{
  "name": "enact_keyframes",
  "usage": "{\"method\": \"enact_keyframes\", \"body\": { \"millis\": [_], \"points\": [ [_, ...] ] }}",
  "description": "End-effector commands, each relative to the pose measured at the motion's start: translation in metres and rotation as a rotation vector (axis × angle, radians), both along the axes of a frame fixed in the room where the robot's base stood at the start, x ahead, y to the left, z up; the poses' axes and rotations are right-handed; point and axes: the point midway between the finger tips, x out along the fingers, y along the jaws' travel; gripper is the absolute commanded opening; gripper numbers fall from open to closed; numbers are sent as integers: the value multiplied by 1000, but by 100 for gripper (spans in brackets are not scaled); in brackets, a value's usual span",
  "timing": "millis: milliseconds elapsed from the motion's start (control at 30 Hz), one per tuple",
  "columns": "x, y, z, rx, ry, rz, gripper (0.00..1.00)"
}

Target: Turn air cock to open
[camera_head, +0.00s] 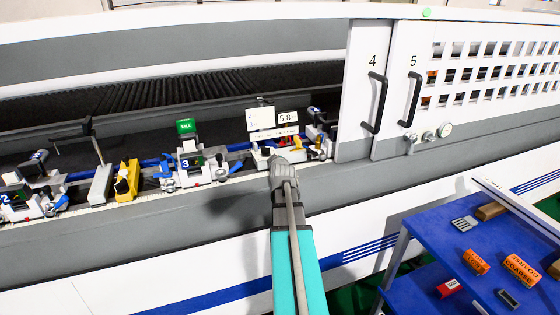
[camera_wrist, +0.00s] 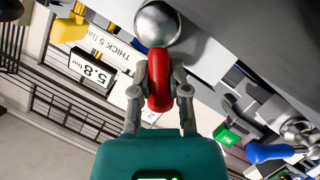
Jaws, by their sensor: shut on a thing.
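The air cock appears to be the red handle (camera_wrist: 158,92) under a shiny silver round part (camera_wrist: 157,24) in the wrist view. My gripper (camera_wrist: 160,76) has one finger on each side of the red handle and is shut on it. In the head view my gripper (camera_head: 280,160) reaches the machine's bed beside the clamp unit with the white signs. The handle is hidden there behind my gripper. Whether the cock stands open or closed cannot be told.
A sign reading 5.8 (camera_head: 287,118) stands just behind my gripper. Clamp unit 3 (camera_head: 190,165) and a yellow block (camera_head: 127,181) lie to the left. White doors 4 and 5 (camera_head: 397,60) stand at the right. A blue cart (camera_head: 440,232) with small blocks is at the lower right.

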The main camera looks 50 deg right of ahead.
Motion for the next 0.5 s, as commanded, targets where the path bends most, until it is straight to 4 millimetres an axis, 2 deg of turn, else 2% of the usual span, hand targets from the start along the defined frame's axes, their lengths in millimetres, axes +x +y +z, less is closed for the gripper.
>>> {"method": "enact_keyframes", "body": {
  "millis": [67,100,267,500],
  "points": [
    [-1,2,-1,2,3,2,0],
    [-2,1,-1,3,3,1,27],
    [-3,-1,-1,2,2,-3,57],
    [-5,-3,0,1,1,-7,57]
  ]
}}
